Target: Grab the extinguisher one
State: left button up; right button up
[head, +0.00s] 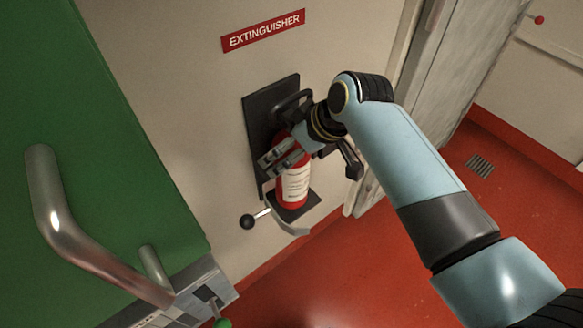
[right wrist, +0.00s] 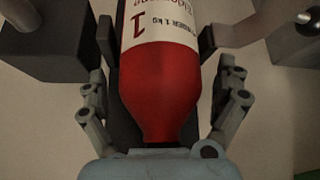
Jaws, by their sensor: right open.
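A red extinguisher (head: 292,189) with a white label stands in a black wall bracket (head: 258,125) under a red sign reading EXTINGUISHER (head: 263,31). My right gripper (head: 268,164) is at the upper part of the extinguisher in the head view. In the right wrist view the extinguisher (right wrist: 160,85) lies between the two open fingers of my right gripper (right wrist: 155,40), one on each side. Whether the fingers touch it I cannot tell. The extinguisher's top is partly hidden by my gripper in the head view. My left gripper is not in view.
A lever with a black ball knob (head: 247,221) sticks out at the bracket's lower left. A green door or panel (head: 130,120) with a metal handle (head: 75,240) fills the left. A door frame (head: 440,70) stands to the right. Red floor (head: 500,210) lies open below.

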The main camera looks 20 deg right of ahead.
jog(key=c, duration=1.7)
jog(key=shift+w+r, duration=0.15)
jog(key=shift+c, duration=0.2)
